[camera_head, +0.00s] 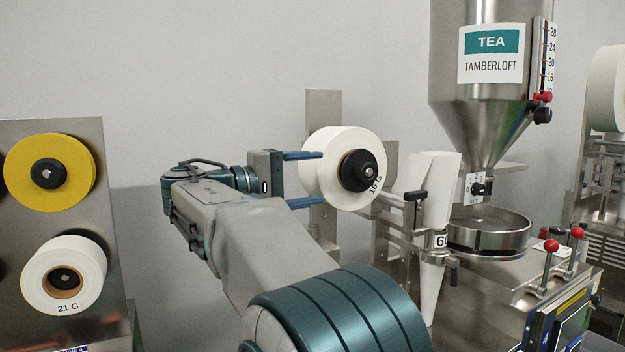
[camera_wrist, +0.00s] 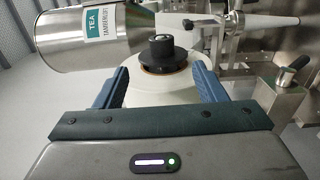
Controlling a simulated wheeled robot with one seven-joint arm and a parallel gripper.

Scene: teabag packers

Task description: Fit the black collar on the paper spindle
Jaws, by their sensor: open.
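The black collar (camera_head: 359,170) sits at the centre of a white paper roll (camera_head: 322,178) marked 16 G. The collar stands out from the roll's face, and brown core shows along its edge. A small grey spindle tip (camera_head: 369,171) shows in the collar's middle; the rest of the spindle is hidden. In the wrist view the collar (camera_wrist: 161,55) rises above the roll (camera_wrist: 160,88). My gripper (camera_head: 320,178) is open, its blue fingers on either side of the roll. Whether they touch the roll, I cannot tell.
A steel panel (camera_head: 112,240) at left carries a yellow roll (camera_head: 80,172) and a white 21 G roll (camera_head: 88,262). A white paper tube (camera_head: 437,190) and the steel tea hopper (camera_head: 475,115) stand right of the 16 G roll. Red-knobbed levers (camera_head: 548,246) stand at lower right.

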